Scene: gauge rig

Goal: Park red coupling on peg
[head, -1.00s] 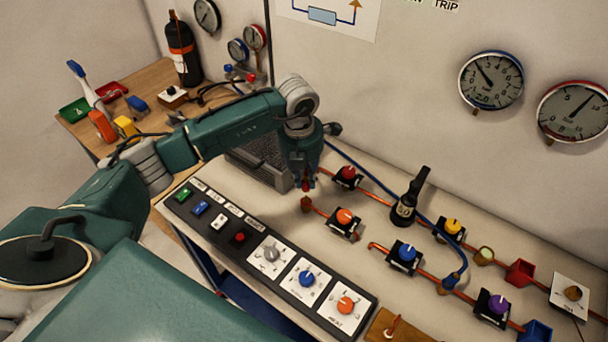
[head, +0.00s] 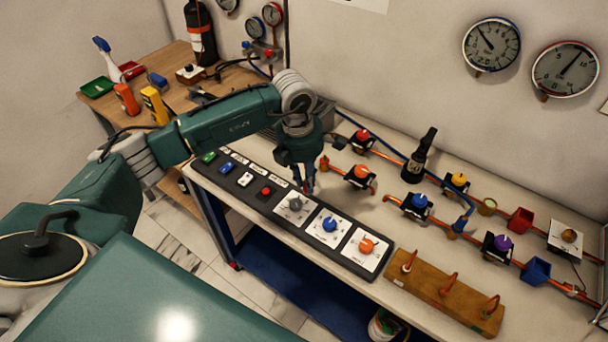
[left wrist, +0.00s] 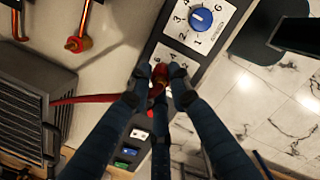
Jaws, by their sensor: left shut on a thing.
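My left gripper (head: 306,190) hangs fingers-down over the rear edge of the control panel (head: 262,207). In the left wrist view its fingers (left wrist: 160,74) are shut on the red coupling (left wrist: 158,86), with a red hose (left wrist: 88,99) trailing to the left. In the head view the fingers mostly hide the coupling. The coupling is well to the left of the board. My right gripper is out of view.
Orange pipes with coloured valve knobs (head: 362,172) run along the bench behind and right of the gripper. A black bottle-like fitting (head: 419,160) stands up among them. Bare bench lies between pipes and panel.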

